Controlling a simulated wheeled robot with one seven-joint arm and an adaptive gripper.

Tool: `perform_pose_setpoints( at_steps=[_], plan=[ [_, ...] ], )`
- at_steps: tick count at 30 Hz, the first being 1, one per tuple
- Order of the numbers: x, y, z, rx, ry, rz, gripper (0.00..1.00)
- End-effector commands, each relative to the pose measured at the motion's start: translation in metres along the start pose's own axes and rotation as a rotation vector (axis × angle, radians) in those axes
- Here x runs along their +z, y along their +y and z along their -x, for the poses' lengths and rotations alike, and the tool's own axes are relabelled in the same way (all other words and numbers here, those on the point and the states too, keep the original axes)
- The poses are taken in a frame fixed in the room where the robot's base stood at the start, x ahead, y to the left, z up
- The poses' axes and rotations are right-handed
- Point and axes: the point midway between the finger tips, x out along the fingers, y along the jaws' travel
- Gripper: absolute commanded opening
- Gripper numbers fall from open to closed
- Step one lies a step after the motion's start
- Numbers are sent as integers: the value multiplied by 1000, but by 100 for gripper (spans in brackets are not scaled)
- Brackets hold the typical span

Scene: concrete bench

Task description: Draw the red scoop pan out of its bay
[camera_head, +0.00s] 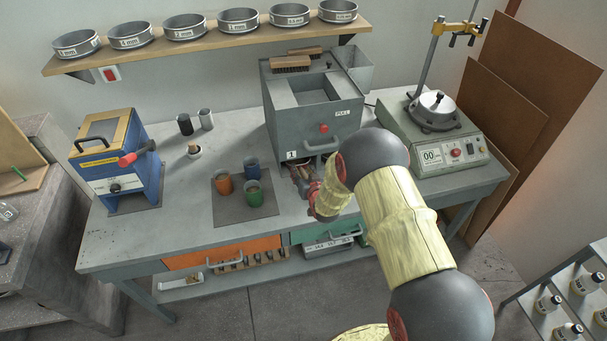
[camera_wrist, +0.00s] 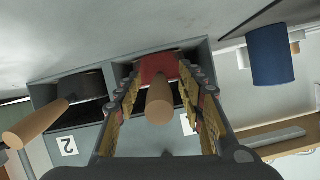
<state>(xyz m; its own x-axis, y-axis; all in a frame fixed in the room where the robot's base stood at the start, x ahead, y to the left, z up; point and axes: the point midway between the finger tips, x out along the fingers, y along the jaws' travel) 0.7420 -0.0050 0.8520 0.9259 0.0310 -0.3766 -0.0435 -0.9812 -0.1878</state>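The red scoop pan (camera_wrist: 158,67) sits in its bay in the grey machine (camera_head: 315,104), and its wooden handle (camera_wrist: 160,102) points out toward the wrist camera. My gripper (camera_wrist: 163,95) is open, with one finger on each side of the handle. Gaps show between the fingers and the handle. In the head view my gripper (camera_head: 304,180) is low at the machine's front, below the label 1. The pan cannot be made out there behind my gripper and arm.
A dark pan (camera_wrist: 88,85) with a wooden handle (camera_wrist: 35,124) sits in the neighbouring bay, marked 2. Blue (camera_head: 251,168), orange (camera_head: 224,184) and green (camera_head: 254,194) cups stand on a dark mat (camera_head: 231,211) left of my gripper. A balance-like device (camera_head: 434,140) stands right.

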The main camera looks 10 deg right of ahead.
Motion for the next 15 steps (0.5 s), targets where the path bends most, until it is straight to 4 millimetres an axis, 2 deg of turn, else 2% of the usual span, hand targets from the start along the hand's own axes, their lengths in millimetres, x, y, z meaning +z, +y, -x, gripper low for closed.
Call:
perform_pose_setpoints(
  at_steps=[4,15],
  plan=[
    [0,0,0,0,0,0,39],
    [0,0,0,0,0,0,18]
  ],
)
